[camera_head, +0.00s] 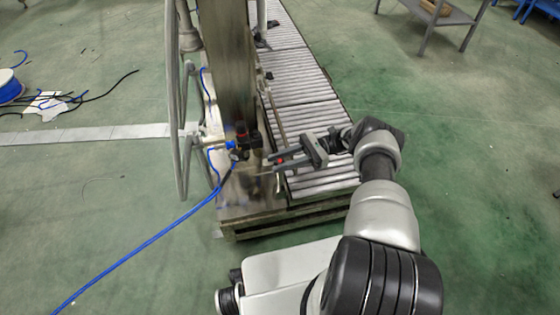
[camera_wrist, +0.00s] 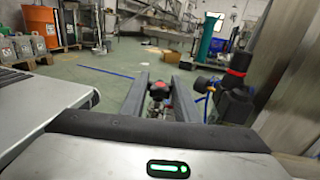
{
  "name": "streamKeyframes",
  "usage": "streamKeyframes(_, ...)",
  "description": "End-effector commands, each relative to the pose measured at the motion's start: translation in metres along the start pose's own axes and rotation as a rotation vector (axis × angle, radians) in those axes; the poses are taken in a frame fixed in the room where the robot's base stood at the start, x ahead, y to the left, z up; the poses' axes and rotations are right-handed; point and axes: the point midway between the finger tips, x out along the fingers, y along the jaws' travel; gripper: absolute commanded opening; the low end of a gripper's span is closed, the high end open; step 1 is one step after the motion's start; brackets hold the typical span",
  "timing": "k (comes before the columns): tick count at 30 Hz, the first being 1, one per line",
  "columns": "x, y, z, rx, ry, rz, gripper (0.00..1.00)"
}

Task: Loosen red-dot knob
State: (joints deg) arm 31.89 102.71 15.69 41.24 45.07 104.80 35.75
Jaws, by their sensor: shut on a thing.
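The red-dot knob (camera_wrist: 158,90) is a dark knob with a red cap. In the wrist view it sits between the two fingers of my gripper (camera_wrist: 160,78), which are shut on it. In the head view the red dot (camera_head: 280,161) shows small between the fingers of my gripper (camera_head: 273,163), beside the metal column at the near end of the roller conveyor. The knob's lower part and the fitting under it are mostly hidden by the fingers.
A black valve unit with a red ring (camera_wrist: 235,74) stands close to the right of my fingers, by the metal column (camera_head: 228,70). A blue hose (camera_head: 140,248) runs over the green floor. The roller conveyor (camera_head: 300,75) extends backward. Open floor lies on the right.

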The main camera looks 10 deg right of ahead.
Motion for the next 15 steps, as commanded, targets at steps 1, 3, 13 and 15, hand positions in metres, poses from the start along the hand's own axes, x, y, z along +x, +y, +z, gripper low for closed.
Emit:
streamKeyframes(1, 0.0004, 0.0009, -0.0003, 0.001, -0.002, 0.008, 0.06)
streamKeyframes(3, 0.0002, 0.0008, 0.0, 0.001, -0.002, 0.012, 0.06)
streamKeyframes(13, 0.0003, 0.0007, 0.0004, 0.001, -0.003, 0.014, 0.06)
streamKeyframes(15, 0.0003, 0.0007, 0.0005, 0.001, -0.004, 0.014, 0.33)
